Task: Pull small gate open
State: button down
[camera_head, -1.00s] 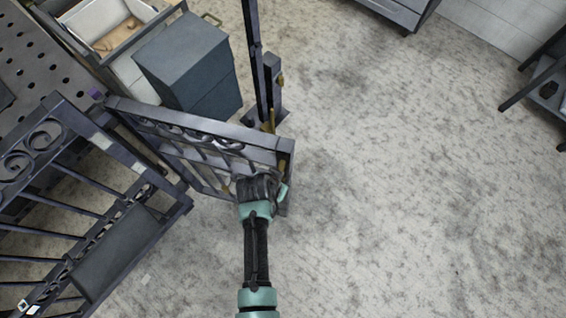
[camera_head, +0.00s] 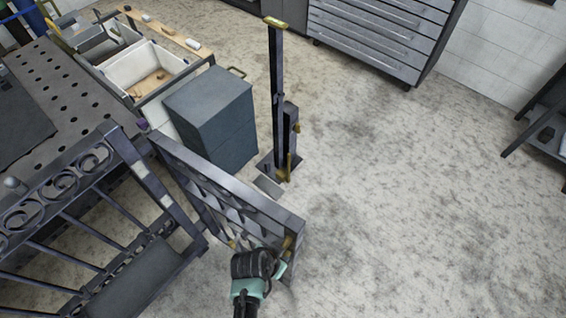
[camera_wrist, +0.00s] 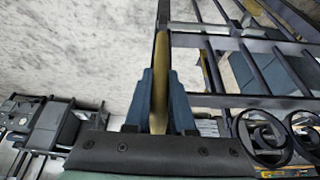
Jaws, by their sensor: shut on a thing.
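The small gate (camera_head: 225,180), a dark metal panel with scrollwork, stands swung away from its latch post (camera_head: 278,110), with a clear gap between them. Its hinge side is at the scrolled fence (camera_head: 150,190) on the left. My gripper (camera_head: 268,262) is at the gate's free end, low in the head view. In the wrist view, the blue fingers of my gripper (camera_wrist: 160,100) are closed on a brass-coloured handle (camera_wrist: 159,75), which runs up between them. In the head view my gripper hides part of the handle.
A dark grey cabinet (camera_head: 215,120) stands behind the gate. A perforated table (camera_head: 75,95) is at upper left, a drawer chest (camera_head: 380,35) at the back, and a dark stand (camera_head: 545,130) at far right. The floor (camera_head: 420,210) at right is clear.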

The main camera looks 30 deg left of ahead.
jog(key=shift+w, duration=0.1)
jog(key=c, duration=0.8)
grip_release()
jog(key=shift+o, duration=0.2)
jog(key=b+v, duration=0.1)
jog(key=v, duration=1.2)
